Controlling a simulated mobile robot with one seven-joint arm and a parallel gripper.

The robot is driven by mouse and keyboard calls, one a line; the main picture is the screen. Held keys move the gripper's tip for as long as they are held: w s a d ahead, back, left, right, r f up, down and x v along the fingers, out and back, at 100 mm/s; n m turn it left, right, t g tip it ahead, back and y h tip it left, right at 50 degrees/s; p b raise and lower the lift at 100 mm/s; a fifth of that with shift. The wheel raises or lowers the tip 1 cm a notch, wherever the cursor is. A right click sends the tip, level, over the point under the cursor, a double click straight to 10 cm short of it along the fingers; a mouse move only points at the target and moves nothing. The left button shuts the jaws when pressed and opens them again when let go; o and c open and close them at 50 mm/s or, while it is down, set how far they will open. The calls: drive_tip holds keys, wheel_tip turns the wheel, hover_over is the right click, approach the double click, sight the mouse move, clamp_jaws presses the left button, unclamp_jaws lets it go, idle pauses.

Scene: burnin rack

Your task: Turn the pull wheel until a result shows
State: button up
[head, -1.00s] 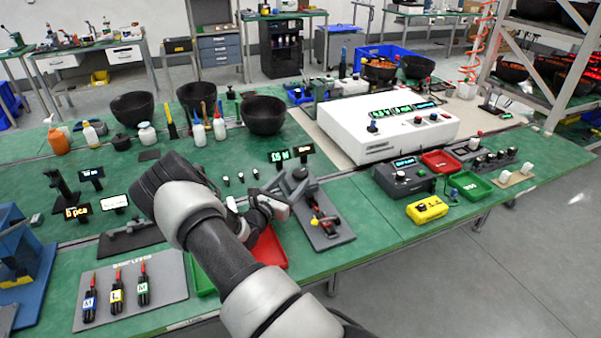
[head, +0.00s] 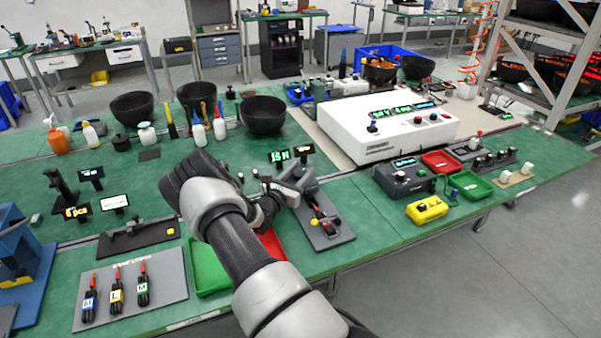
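The pull tester is a grey fixture on a dark grey base plate (head: 334,238), right of centre on the green bench. It carries a grey upright part, a red-tipped part and a small yellow piece. A green readout (head: 278,156) behind it seems to show about 15 N. A small dark display (head: 304,150) beside it has amber text too small to read. My gripper (head: 270,207) is at the left side of the fixture, partly hidden by my wrist. I cannot make out the pull wheel, nor whether the fingers touch it or are closed.
A red tray (head: 270,245) and a green tray (head: 205,270) lie under and beside my arm. A white instrument (head: 390,130) and a grey box (head: 403,178) stand to the right. Black bowls (head: 263,115) stand behind.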

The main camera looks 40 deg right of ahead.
drive_tip(key=shift+f+g+b, duration=0.2)
drive_tip(key=shift+g+b, duration=0.1)
drive_tip(key=shift+b, duration=0.2)
drive_tip(key=shift+m+g+b, duration=0.3)
drive_tip(key=shift+m+b, duration=0.1)
drive_tip(key=shift+b, duration=0.05)
drive_tip(key=m+g+b, duration=0.1)
drive_tip(key=b, duration=0.1)
drive_tip(key=g+h+b, duration=0.1)
drive_tip(key=b, duration=0.1)
drive_tip(key=shift+f+m+g, duration=0.25)
drive_tip(key=shift+m+g, duration=0.05)
drive_tip(key=shift+m, duration=0.1)
drive_tip(key=m+g+b, duration=0.2)
drive_tip(key=g+b, duration=0.1)
drive_tip(key=b, duration=0.1)
drive_tip(key=shift+m+g+h, duration=0.3)
drive_tip(key=shift+g, duration=0.1)
drive_tip(key=shift+r+m+g+b, duration=0.25)
drive_tip(key=shift+m+g+b, duration=0.25)
drive_tip(key=shift+g+b, duration=0.55)
drive_tip(key=shift+s+r, duration=0.1)
drive_tip(key=o, duration=1.1)
drive_tip(key=shift+r, duration=0.1)
drive_tip(key=shift+c, duration=0.2)
